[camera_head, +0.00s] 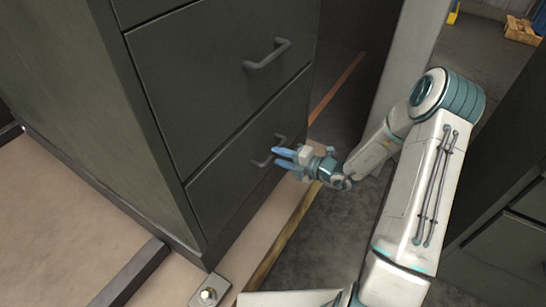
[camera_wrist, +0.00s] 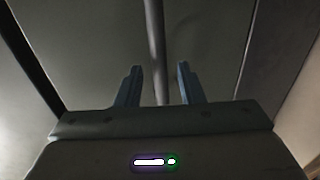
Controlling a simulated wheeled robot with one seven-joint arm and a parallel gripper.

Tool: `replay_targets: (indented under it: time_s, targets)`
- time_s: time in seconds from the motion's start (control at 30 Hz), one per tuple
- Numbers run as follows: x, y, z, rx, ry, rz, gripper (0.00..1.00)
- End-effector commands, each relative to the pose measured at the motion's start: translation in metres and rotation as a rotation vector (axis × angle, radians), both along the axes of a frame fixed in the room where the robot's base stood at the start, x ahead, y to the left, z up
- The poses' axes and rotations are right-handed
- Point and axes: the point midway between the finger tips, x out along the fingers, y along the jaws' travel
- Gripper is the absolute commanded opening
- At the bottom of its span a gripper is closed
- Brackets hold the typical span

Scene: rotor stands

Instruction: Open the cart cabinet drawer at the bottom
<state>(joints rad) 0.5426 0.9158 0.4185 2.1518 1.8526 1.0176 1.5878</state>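The dark grey-green cart cabinet (camera_head: 110,120) stands at the left in the head view. Its bottom drawer (camera_head: 225,190) looks flush with the cabinet front. The bottom drawer's bar handle (camera_head: 261,162) is partly hidden behind my gripper (camera_head: 284,158). My gripper reaches in from the right, with its blue fingertips at the handle. In the wrist view, the fingers of my gripper (camera_wrist: 159,75) are apart. The handle bar (camera_wrist: 157,40) runs between them, with a visible gap on each side. I cannot tell how deep the bar sits between the fingers.
The upper drawer (camera_head: 215,85) with its own handle (camera_head: 267,54) is closed above. A metal floor bracket with a bolt (camera_head: 208,295) sits near the cabinet's front corner. Another dark cabinet (camera_head: 510,230) stands at the right. Open floor (camera_head: 330,235) lies in front of the drawer.

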Motion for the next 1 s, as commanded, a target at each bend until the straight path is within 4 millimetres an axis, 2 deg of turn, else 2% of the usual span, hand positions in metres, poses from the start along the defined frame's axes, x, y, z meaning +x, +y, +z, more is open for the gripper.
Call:
replay_targets:
  time_s: [0.1,0.2,0.57,0.6,0.7,0.73,1.0]
  targets:
    - [0.01,0.015,-0.005,-0.001,-0.001,0.002,0.35]
    - [0.015,0.022,-0.006,0.0,-0.001,0.001,0.35]
    - [0.018,0.028,-0.006,-0.001,-0.001,0.0,0.35]
    - [0.018,0.028,-0.006,0.0,-0.001,0.001,0.32]
    - [0.018,0.028,-0.006,0.0,-0.001,0.001,0.04]
    - [0.018,0.028,-0.006,0.0,-0.001,0.001,0.0]
    - [0.016,0.024,-0.006,-0.001,0.001,0.0,0.0]
